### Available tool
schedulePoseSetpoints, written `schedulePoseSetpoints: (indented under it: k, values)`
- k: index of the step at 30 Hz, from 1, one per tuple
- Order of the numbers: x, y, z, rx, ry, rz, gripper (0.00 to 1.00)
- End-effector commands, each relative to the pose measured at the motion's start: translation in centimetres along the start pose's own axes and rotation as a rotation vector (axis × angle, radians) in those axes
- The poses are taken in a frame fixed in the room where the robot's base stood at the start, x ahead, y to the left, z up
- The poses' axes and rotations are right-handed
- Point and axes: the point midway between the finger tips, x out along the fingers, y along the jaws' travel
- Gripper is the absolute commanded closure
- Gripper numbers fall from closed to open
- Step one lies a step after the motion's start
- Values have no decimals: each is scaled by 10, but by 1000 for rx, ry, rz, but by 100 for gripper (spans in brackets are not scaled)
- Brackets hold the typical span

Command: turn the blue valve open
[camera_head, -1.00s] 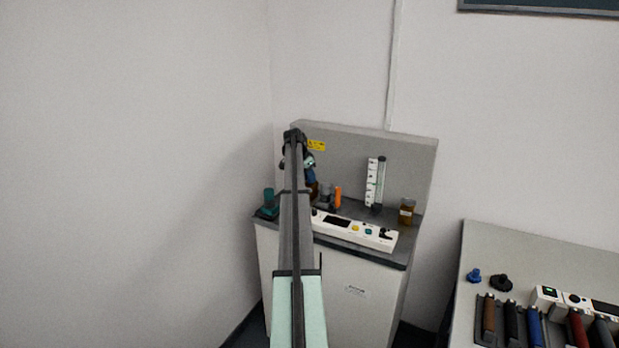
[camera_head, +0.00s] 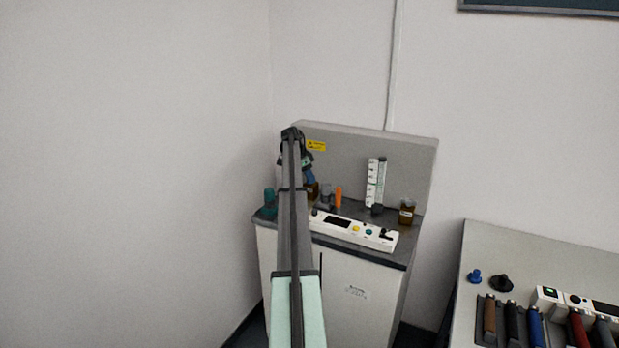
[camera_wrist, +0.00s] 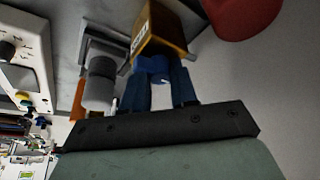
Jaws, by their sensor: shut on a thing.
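My gripper (camera_wrist: 158,72) has blue fingers and is shut on the knob, one finger on each side. The fingers partly cover the knob, and its turned angle is hard to tell. In the head view, my gripper (camera_head: 310,176) is low over the back left of the grey-topped cabinet. My arm hides most of that spot, and the valve cannot be made out there.
Close by stand a grey cylinder on a bracket (camera_wrist: 101,85) and an orange upright piece (camera_head: 338,197). A white control panel (camera_head: 352,230) runs along the cabinet's front. A brown jar (camera_head: 407,212) stands at right. A separate bench (camera_head: 560,258) holds tools and another blue knob (camera_head: 474,276).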

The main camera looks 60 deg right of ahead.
Motion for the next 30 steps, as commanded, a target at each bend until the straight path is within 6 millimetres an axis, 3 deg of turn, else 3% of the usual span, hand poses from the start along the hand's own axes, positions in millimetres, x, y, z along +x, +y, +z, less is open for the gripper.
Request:
schedulePoseSetpoints:
  k: [5,6,13,23,30]
  values:
    - [0,0,1,0,-2,0,100]
    - [0,0,1,0,-1,0,69]
    - [0,0,0,-1,-1,0,48]
    - [-5,0,0,-1,0,-1,48]
    - [-39,-1,0,-1,0,-2,48]
